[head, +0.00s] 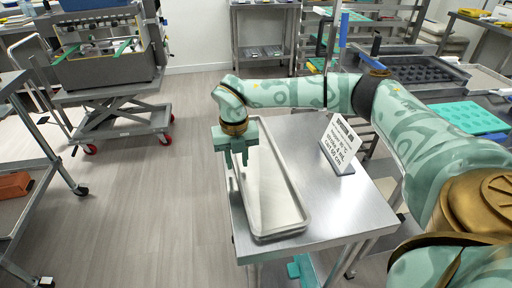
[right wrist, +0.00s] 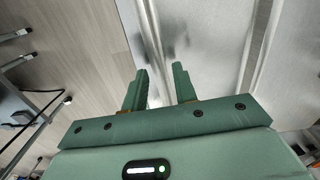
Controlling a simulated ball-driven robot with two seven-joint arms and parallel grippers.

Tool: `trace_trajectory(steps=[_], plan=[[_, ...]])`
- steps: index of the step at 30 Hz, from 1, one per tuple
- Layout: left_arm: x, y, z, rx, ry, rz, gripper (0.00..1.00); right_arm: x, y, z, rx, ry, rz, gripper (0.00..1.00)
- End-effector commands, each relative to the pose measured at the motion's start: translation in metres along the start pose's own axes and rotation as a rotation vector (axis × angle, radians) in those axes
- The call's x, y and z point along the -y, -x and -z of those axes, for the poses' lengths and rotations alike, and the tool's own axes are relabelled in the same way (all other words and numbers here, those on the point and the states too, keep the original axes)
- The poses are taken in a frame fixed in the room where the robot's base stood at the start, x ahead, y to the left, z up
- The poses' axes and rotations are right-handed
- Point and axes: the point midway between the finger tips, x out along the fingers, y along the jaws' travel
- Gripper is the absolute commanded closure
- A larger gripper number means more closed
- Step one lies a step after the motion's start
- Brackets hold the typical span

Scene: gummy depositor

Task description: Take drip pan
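The drip pan (head: 271,204) is a long, shallow metal tray with a raised rim. It lies flat on the steel table, and part of it also shows in the right wrist view (right wrist: 215,50). My right gripper (head: 237,161) points down over the pan's left long side. Its two fingers are apart in the right wrist view (right wrist: 160,88), with the pan's left rim running between or just beyond them. I cannot tell whether they touch the rim. The gripper hides a bit of that rim in the head view. My left gripper does not show.
A white sign (head: 340,143) stands on the steel table (head: 364,199), right of the pan. My right arm crosses above the table's far part. A wheeled lift cart (head: 109,112) with a machine stands at the back left. The floor (head: 150,220) left of the table is clear.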

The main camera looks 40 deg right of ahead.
Motion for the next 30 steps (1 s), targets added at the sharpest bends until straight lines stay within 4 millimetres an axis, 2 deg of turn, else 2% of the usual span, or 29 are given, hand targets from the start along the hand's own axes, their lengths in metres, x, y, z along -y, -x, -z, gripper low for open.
trace_trajectory(steps=[1,2,8,9,12,23,26,30], plan=[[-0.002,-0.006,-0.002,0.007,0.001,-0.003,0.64,0.001,-0.013,0.000,-0.005,-0.001,0.003,0.72],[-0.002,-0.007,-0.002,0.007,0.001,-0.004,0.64,0.001,-0.015,0.000,-0.004,-0.001,0.003,0.72],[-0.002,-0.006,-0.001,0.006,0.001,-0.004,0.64,0.001,-0.014,0.000,0.001,-0.002,0.000,0.72],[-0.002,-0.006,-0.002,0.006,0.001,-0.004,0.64,0.001,-0.014,0.000,0.001,-0.002,0.000,0.75],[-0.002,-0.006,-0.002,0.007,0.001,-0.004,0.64,0.001,-0.014,0.000,0.001,-0.002,0.000,1.00],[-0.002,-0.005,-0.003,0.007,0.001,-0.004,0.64,0.001,-0.012,0.000,0.001,-0.002,0.000,1.00],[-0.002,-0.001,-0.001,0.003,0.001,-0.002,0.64,0.001,-0.005,0.000,0.003,-0.002,-0.001,1.00],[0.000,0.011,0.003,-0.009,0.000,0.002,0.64,0.000,0.017,0.000,0.006,-0.002,-0.004,1.00]])
